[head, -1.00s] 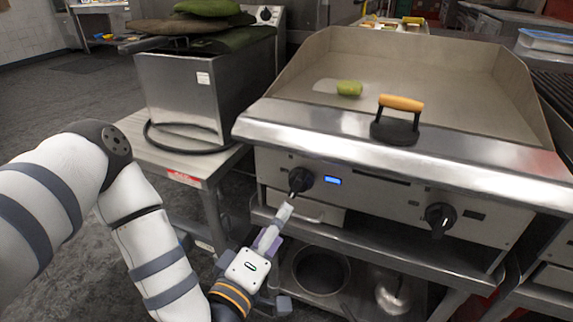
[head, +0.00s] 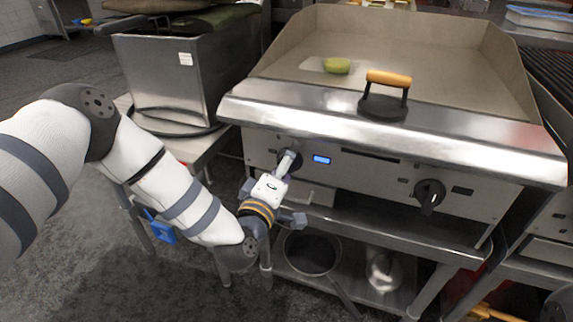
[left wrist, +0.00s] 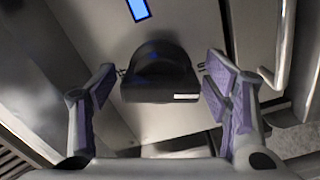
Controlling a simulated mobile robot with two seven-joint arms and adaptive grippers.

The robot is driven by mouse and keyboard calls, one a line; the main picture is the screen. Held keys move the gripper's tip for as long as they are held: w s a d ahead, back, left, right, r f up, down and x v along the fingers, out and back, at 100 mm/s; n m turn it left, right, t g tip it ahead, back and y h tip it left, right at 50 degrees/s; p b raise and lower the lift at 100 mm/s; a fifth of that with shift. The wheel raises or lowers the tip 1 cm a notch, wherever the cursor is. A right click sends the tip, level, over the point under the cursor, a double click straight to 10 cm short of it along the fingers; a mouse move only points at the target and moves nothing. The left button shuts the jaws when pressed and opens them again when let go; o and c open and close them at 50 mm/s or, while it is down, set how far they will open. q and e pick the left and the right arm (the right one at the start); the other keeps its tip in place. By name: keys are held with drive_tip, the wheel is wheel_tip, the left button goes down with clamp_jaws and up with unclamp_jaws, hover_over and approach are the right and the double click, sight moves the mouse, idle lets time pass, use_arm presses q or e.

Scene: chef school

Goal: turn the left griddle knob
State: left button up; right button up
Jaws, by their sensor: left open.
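The griddle (head: 400,165) stands in front of me with two black knobs on its front panel. Its left knob (head: 297,162) is mostly hidden behind my left gripper (head: 288,165) in the head view. In the left wrist view the black left knob (left wrist: 158,75) sits between the two purple-padded fingers of my left gripper (left wrist: 160,100). The fingers are spread, with a gap on each side of the knob. The right knob (head: 429,193) is in plain view and clear of my arm. My right gripper does not show.
A lit blue display (head: 321,160) is just right of the left knob. A drawer handle (left wrist: 284,45) is close beside one finger. A steel shelf (head: 400,225) juts out below the panel. A press with an orange handle (head: 388,78) stands on the griddle's front.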

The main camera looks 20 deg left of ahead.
use_arm(q)
drive_tip(key=c, duration=1.2)
drive_tip(key=shift+o, duration=0.2)
drive_tip(key=shift+r, duration=0.1)
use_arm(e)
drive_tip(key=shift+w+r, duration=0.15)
use_arm(q)
drive_tip(key=shift+r+m+p, duration=0.1)
drive_tip(key=shift+m+p, duration=0.55)
drive_tip(key=shift+m, duration=0.55)
drive_tip(key=m+p, duration=0.1)
drive_tip(key=m, duration=0.1)
drive_tip(key=shift+m, duration=0.3)
drive_tip(key=m+p, duration=0.1)
drive_tip(key=m, duration=0.3)
drive_tip(key=shift+p, duration=0.35)
drive_tip(key=shift+m+p, duration=0.3)
drive_tip(key=shift+m, duration=1)
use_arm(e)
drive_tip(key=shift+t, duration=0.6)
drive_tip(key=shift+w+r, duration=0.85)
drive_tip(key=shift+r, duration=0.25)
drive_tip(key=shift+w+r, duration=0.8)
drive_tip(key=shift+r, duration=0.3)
use_arm(q)
drive_tip(key=shift+f, duration=0.2)
